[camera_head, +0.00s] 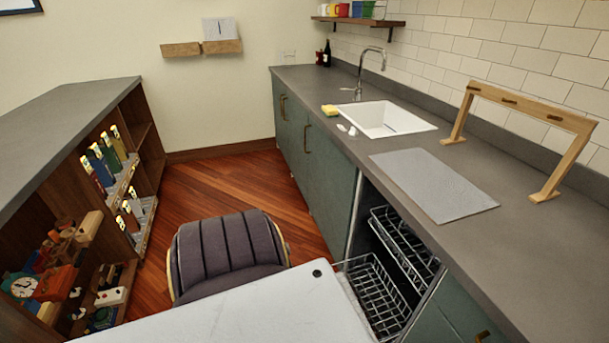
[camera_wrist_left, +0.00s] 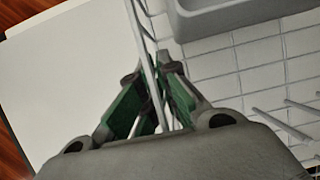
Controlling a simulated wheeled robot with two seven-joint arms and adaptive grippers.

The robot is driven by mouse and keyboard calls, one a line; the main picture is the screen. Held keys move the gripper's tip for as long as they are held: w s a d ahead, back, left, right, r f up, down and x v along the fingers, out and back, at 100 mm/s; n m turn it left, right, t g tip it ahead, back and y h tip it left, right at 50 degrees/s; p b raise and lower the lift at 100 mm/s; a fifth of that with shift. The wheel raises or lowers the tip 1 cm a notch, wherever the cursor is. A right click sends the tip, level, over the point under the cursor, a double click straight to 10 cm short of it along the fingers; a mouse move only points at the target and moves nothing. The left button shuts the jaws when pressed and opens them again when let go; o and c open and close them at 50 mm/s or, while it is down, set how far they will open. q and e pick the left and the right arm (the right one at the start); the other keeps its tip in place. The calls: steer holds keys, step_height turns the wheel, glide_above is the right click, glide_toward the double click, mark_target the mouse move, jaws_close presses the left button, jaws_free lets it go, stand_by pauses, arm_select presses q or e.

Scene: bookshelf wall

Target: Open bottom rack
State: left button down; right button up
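The bottom rack (camera_head: 378,297) is a grey wire basket low in the dishwasher opening, its front edge standing a little out of it. The upper rack (camera_head: 408,243) sits above it. In the left wrist view, the bottom rack's wire grid (camera_wrist_left: 262,62) fills the right side. My left gripper (camera_wrist_left: 154,76) has its green-padded fingers close on both sides of the rack's front wires, shut on them. A grey bin (camera_wrist_left: 240,15) shows at the top of that view. In the head view, my left gripper is hidden and my right gripper is not seen.
A grey counter (camera_head: 325,92) with a sink (camera_head: 388,120) and a wooden stand (camera_head: 530,112) runs above the dishwasher. A dark padded piece (camera_head: 228,250) and a white surface (camera_head: 260,315) fill the near foreground. Shelves (camera_head: 150,150) stand at left; wooden floor (camera_head: 215,185) lies between.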

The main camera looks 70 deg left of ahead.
arm_select(q)
steer(key=shift+s+a+p, duration=0.15)
steer(key=shift+s+p, duration=0.4)
steer(key=shift+s, duration=2)
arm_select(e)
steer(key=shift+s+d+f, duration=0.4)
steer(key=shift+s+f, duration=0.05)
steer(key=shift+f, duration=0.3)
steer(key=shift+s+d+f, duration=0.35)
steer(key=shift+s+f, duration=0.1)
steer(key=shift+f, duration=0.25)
arm_select(q)
steer(key=c, duration=1.7)
jaws_free()
steer(key=shift+o, duration=0.2)
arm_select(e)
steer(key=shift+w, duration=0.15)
arm_select(q)
steer(key=shift+r, duration=0.35)
